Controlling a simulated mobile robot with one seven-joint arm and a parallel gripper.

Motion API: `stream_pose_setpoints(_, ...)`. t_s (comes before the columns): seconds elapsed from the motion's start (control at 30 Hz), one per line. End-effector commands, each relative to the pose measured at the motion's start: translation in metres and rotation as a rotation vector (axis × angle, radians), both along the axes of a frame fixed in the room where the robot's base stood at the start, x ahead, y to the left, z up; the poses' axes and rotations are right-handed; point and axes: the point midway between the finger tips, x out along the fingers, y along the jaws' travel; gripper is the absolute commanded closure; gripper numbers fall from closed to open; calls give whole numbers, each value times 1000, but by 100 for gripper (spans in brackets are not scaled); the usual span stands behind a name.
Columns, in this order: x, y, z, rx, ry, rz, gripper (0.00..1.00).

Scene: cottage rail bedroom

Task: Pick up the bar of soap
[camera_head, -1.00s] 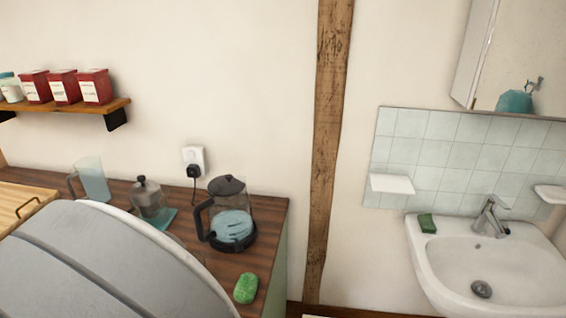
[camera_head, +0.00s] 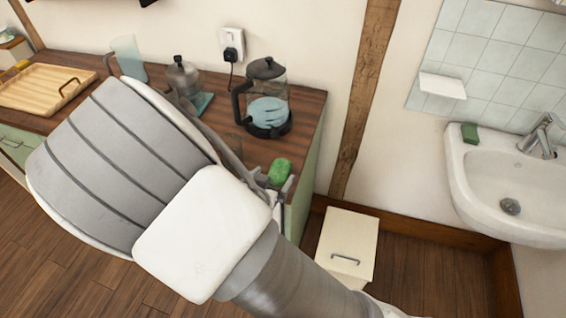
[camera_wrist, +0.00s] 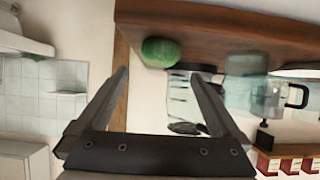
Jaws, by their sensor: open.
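A rounded, bright green bar (camera_head: 280,171), which looks like the bar of soap, lies near the front right corner of the dark wooden counter (camera_head: 312,112). It also shows in the wrist view (camera_wrist: 160,52), beyond and between my open fingers. My gripper (camera_wrist: 160,76) is open and empty, its fingers pointing toward the bar. In the head view my gripper (camera_head: 274,184) is close to the bar, partly hidden by my arm; I cannot tell the exact gap. A darker green, block-shaped piece (camera_head: 469,133) lies on the washbasin rim.
A glass coffee pot (camera_head: 266,100) stands behind the bar, with a moka pot (camera_head: 182,76) and a clear jug (camera_head: 127,57) to the left. A wooden tray (camera_head: 45,88) lies at far left. A white box (camera_head: 346,245) stands below. The washbasin (camera_head: 500,178) is right.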

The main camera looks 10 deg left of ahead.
Motion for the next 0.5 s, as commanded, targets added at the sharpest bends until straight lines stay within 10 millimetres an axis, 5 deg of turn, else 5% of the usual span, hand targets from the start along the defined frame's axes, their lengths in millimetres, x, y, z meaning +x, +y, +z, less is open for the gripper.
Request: stream_pose_setpoints(0.5, 41, -5, -34, -1, 0, 0, 0)
